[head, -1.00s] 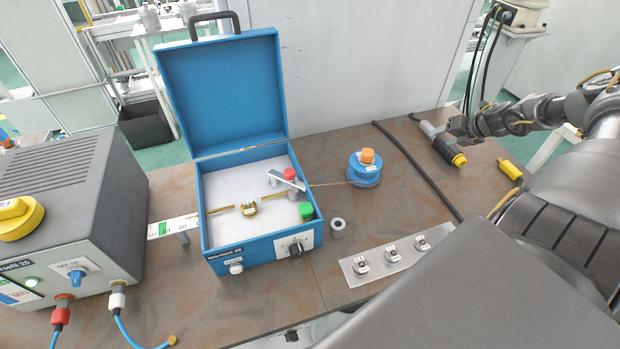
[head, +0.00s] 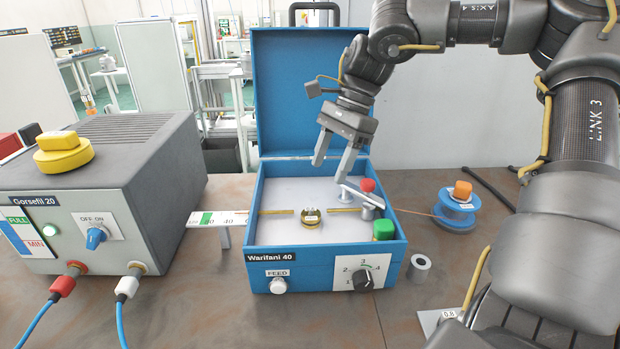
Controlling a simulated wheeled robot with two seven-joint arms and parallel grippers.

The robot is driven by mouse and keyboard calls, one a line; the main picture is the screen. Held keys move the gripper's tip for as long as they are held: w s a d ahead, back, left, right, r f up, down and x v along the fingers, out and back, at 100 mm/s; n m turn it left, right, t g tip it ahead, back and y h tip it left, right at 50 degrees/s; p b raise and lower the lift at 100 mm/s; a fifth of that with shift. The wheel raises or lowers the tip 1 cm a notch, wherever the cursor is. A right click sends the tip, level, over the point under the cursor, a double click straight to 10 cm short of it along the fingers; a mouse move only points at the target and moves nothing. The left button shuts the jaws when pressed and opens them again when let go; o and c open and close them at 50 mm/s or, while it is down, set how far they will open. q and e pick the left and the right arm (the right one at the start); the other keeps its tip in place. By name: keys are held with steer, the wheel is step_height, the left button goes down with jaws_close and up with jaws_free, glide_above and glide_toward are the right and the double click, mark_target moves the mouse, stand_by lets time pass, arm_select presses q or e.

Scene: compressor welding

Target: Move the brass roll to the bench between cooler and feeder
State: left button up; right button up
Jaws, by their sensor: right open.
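The brass roll (head: 312,218) sits inside the open blue feeder box (head: 325,262) labelled Warifani 40, in the middle of its pale floor, in line with a brass-coloured strip on its left and right. My right gripper (head: 331,172) hangs over the box, fingers pointing down. It is open and empty, its fingertips behind and above the roll. The grey cooler (head: 140,200) labelled Gorsefil 20 stands at the left. The bench (head: 200,300) between cooler and feeder is bare at the front. My left gripper is out of view.
A white gauge strip (head: 217,219) on a post stands between cooler and feeder. Red (head: 367,185) and green (head: 383,230) knobs rise at the feeder's right side. A blue spool (head: 457,212) and a grey ring (head: 419,267) stand right of it. The feeder's lid is up behind.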

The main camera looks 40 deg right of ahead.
mark_target(312, 210)
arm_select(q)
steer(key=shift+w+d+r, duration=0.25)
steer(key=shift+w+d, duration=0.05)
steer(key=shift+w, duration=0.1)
arm_select(e)
steer(key=x, duration=1)
steer(key=shift+a+f, duration=0.15)
steer(key=shift+f, duration=0.2)
jaws_close()
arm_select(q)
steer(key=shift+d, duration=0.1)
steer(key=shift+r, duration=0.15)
arm_select(e)
steer(key=shift+r, duration=0.2)
